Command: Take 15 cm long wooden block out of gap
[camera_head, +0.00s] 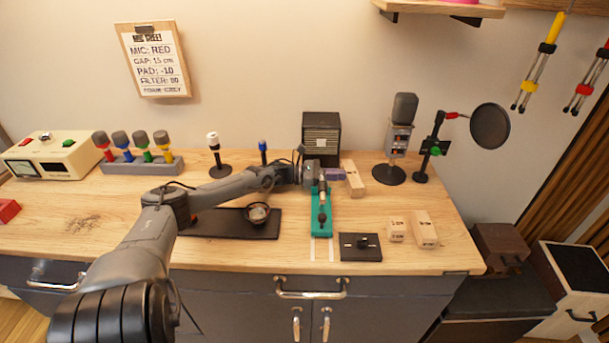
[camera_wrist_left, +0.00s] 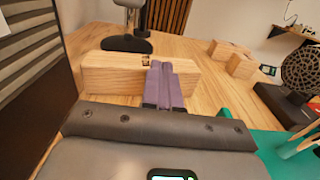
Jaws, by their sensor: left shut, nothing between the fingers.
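A pale wooden block (camera_head: 354,184) lies on the bench between the dark speaker cabinet (camera_head: 321,138) and the grey microphone (camera_head: 399,128) on its round black base. In the left wrist view the block (camera_wrist_left: 108,76) shows its long side, with a small dark marking near its top. My left gripper (camera_head: 338,174) has purple fingers, which are shut with nothing between them. In the left wrist view the fingers (camera_wrist_left: 164,86) are in front of the block's side and cover part of it; I cannot tell whether they touch it. My right gripper is not in view.
A teal fixture (camera_head: 321,222) stands under my left wrist, with a black control box (camera_head: 360,247) in front. Two more wooden blocks, a small one (camera_head: 397,230) and a larger one (camera_head: 424,229), lie at the front right.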

